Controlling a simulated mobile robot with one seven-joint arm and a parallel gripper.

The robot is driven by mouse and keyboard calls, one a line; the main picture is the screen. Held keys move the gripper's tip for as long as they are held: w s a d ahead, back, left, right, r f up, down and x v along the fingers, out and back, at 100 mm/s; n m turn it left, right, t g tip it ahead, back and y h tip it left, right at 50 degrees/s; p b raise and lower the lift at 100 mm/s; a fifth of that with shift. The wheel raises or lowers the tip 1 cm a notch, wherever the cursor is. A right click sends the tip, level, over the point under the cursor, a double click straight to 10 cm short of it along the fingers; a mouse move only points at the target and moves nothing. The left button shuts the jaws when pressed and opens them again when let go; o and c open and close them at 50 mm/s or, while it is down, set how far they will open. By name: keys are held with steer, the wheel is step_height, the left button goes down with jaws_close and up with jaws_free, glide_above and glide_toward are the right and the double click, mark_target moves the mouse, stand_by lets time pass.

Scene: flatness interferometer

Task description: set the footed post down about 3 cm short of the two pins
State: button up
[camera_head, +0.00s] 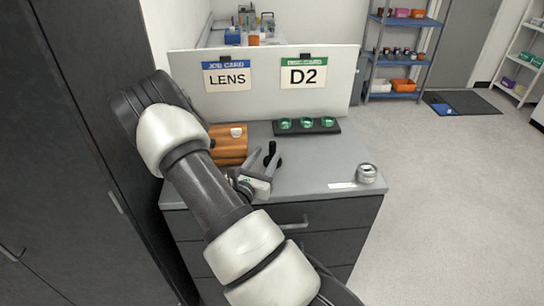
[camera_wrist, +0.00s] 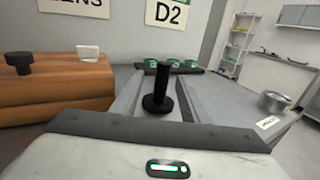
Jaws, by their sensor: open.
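The footed post (camera_head: 271,149) is black, with a round foot, and stands upright on the grey bench top. In the wrist view the post (camera_wrist: 162,82) shows between the two fingers, with a gap on each side. My gripper (camera_head: 264,160) is open and low over the bench, its fingers pointing toward the back. Its jaws (camera_wrist: 157,94) are not closed on the post. I cannot make out the two pins in either view. In the head view the post's foot is partly hidden by my gripper.
A wooden block (camera_wrist: 55,97) with a black knob and a white piece lies left of my gripper. A dark holder with green lenses (camera_head: 307,127) stands behind. A metal canister (camera_head: 366,173) is near the right edge. Cards reading LENS (camera_head: 227,78) and D2 (camera_head: 304,74) hang on the back panel.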

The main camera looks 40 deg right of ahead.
mark_target(270, 150)
steer(key=x, duration=0.3)
steer(key=shift+w+d, duration=0.1)
steer(key=shift+d, duration=0.05)
steer(key=shift+f+x, duration=0.1)
steer(key=shift+x, duration=1.2)
steer(key=shift+f+x, duration=0.15)
steer(key=shift+x, duration=1.2)
steer(key=shift+s+d, duration=0.1)
steer(key=shift+s, duration=0.15)
jaws_close()
